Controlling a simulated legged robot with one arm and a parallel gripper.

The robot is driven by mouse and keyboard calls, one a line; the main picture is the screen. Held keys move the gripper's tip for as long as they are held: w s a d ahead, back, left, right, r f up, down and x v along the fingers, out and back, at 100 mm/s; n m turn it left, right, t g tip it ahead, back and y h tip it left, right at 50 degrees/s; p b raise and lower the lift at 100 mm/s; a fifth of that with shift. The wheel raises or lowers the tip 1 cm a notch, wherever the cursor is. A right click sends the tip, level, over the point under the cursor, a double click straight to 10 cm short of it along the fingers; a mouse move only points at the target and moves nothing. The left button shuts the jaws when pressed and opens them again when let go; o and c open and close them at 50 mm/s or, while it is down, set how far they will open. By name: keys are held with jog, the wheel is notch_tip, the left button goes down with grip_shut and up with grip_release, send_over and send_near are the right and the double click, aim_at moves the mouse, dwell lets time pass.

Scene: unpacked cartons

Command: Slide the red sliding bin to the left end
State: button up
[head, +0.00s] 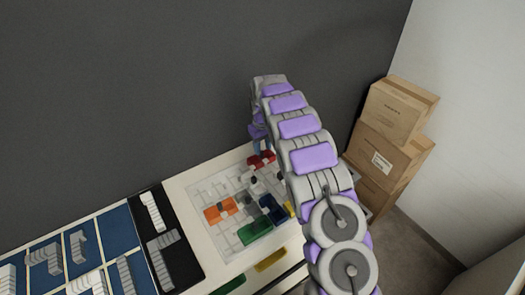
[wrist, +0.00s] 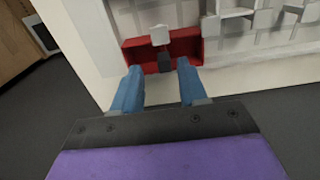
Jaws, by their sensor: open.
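The red sliding bin (head: 261,159) is at the far edge of the white board (head: 206,194) in the head view, beside my arm. In the wrist view the red bin (wrist: 188,46) lies just ahead of my gripper (wrist: 158,88). It has a grey-white upright piece and a dark knob at its middle. My blue fingers are apart, with the knob showing in the gap between them from this angle. I cannot tell whether the fingers touch the bin. My arm hides part of the board in the head view.
On the board are an orange bin (head: 221,209), a green bin (head: 255,232) and a dark blue bin (head: 272,210). A black tray (head: 177,250) and blue compartments with grey pieces lie at left. Cardboard boxes (head: 389,149) are stacked at right. A dark wall stands behind the table.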

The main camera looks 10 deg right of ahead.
jog(key=shift+a+f, duration=0.25)
jog(key=shift+f, duration=0.25)
jog(key=shift+a+f, duration=0.25)
jog(key=shift+f, duration=0.25)
jog(key=shift+d, duration=0.15)
jog(key=shift+d, duration=0.15)
jog(key=shift+c, duration=1.3)
grip_shut()
